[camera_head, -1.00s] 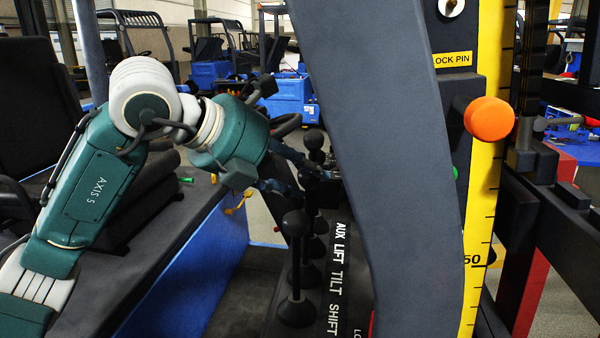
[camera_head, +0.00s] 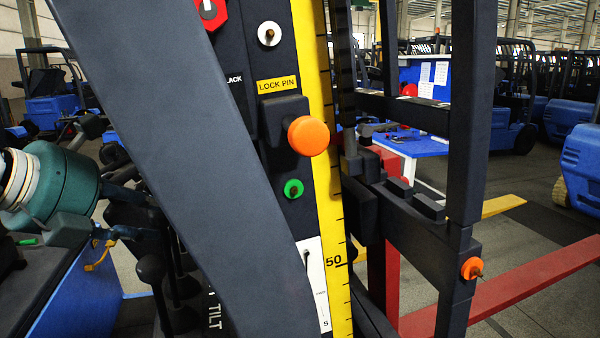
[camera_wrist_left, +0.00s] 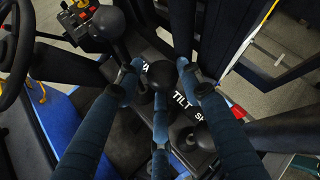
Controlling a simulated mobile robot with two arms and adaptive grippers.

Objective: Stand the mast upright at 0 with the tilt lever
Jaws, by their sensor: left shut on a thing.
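The mast (camera_head: 462,150) shows dark uprights in the head view, right of a yellow scale strip (camera_head: 335,200) marked 50. A white plate (camera_head: 312,285) with a dark line and a small 5 is partly hidden behind a slanted dark post. My left gripper (camera_head: 148,215) is at the row of black levers, its tips partly hidden by that post. In the left wrist view its blue fingers (camera_wrist_left: 158,80) close around a dark lever, apparently the tilt lever (camera_wrist_left: 146,92), beside the TILT label (camera_wrist_left: 181,100). The mast's exact angle cannot be read. My right gripper is out of view.
The slanted dark post (camera_head: 215,150) crosses close in front. An orange knob (camera_head: 308,136) sits below the LOCK PIN label (camera_head: 278,85), with a green button (camera_head: 293,188) lower down. Another black lever knob (camera_wrist_left: 106,22) stands near the fingers. Red beams (camera_head: 510,290) lie beyond the mast.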

